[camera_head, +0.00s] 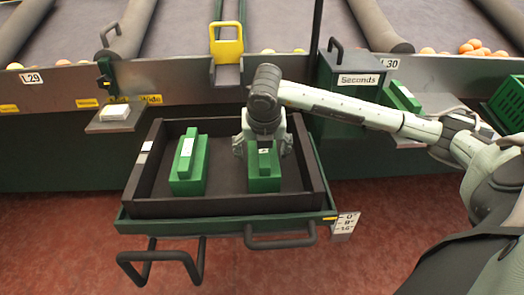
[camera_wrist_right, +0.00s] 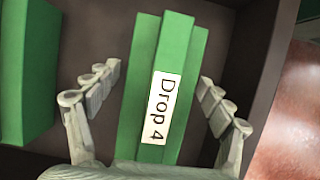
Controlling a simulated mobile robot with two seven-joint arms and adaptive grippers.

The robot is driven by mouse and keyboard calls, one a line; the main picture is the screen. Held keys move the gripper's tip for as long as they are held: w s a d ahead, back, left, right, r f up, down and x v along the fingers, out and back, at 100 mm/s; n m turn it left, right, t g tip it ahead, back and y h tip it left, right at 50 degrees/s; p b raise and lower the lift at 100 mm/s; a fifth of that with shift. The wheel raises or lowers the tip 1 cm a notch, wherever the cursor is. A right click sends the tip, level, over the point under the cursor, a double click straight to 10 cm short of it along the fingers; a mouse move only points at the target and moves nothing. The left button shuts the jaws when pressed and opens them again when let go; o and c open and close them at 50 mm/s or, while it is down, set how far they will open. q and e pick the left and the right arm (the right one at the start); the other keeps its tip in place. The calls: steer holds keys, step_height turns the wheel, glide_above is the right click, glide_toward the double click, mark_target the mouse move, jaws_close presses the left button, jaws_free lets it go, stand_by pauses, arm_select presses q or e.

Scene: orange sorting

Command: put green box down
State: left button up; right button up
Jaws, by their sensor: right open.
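A green box (camera_head: 264,172) with a raised top stands in the right part of a dark tray (camera_head: 225,207). In the right wrist view this green box (camera_wrist_right: 150,85) bears a white "Drop 4" label. My right gripper (camera_head: 263,146) is over it from above. Its fingers (camera_wrist_right: 158,98) are spread on both sides of the box, with gaps to its sides. A second green box (camera_head: 187,165) stands in the left part of the tray, and its edge shows at the left of the right wrist view (camera_wrist_right: 25,70). My left gripper is not in view.
The tray sits on a green drawer or cart with black handles (camera_head: 280,237). A green bin marked "Seconds" (camera_head: 352,85) stands behind, right of a yellow handle (camera_head: 227,42). Bare tray floor lies between the two boxes.

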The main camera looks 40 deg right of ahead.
steer(key=v, duration=1.1)
steer(key=shift+r, duration=0.1)
steer(key=shift+s+a+r, duration=0.1)
steer(key=shift+s+r, duration=0.05)
steer(key=shift+r, duration=0.2)
